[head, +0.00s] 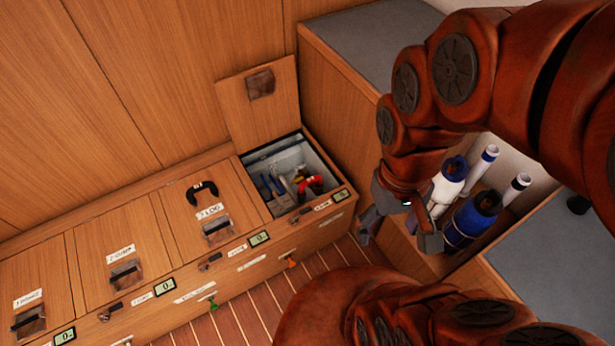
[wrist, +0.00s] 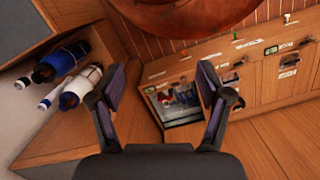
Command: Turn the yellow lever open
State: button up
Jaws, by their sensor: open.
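No lever is clearly yellow in either view. An orange lever (head: 291,262) and a green lever (head: 213,305) stick out low on the front of the wooden locker bench. In the wrist view the green lever (wrist: 235,36) and a small pale lever (wrist: 287,18) show along the bench's lower front; the pale one's colour is too small to tell. My gripper (head: 399,232) is open and empty, to the right of the bench and apart from the levers. Its two spread fingers (wrist: 162,85) also show in the wrist view.
The bench's right compartment (head: 253,157) has its lid (head: 258,100) raised and holds tools and a red-handled item. The plank floor (head: 262,300) before the bench is clear.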

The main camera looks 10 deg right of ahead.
aim_at(301, 178)
jog(key=k, duration=0.65)
jog(key=u, duration=0.6)
jog(key=i, duration=1.15)
jog(key=u, duration=0.15)
